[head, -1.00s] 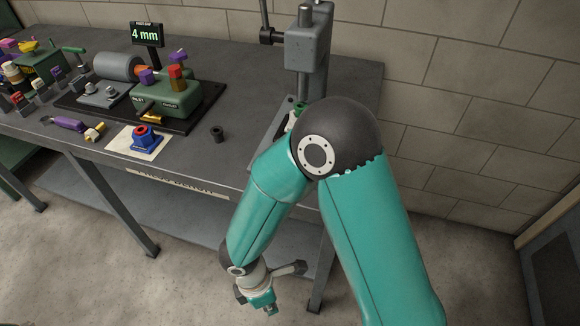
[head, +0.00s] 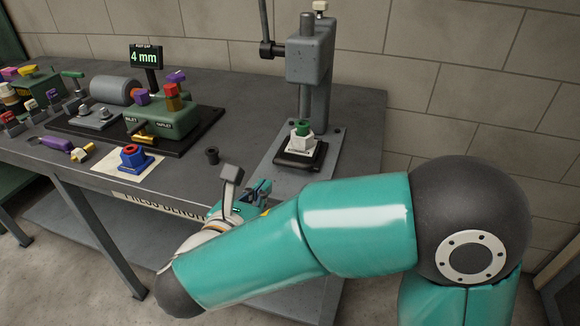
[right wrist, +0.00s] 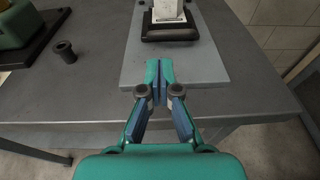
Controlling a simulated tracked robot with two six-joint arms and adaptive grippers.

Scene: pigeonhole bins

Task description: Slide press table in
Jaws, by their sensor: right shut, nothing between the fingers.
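The press table is a black sliding block (head: 300,158) on the grey base plate of the arbor press, in front of the press column (head: 314,100). A white hex part (head: 301,140) with a green piece (head: 301,127) on top stands on it. The black table also shows at the top of the right wrist view (right wrist: 149,36). My right gripper (head: 262,187) is shut and empty near the front of the base plate. In the right wrist view its fingertips (right wrist: 159,68) are together, short of the black table, with a gap between. My left gripper is out of view.
Further left are a blue part with a red top (head: 134,158) on a paper, a green valve block (head: 165,119) and a 4 mm display (head: 144,56). A wall is behind.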

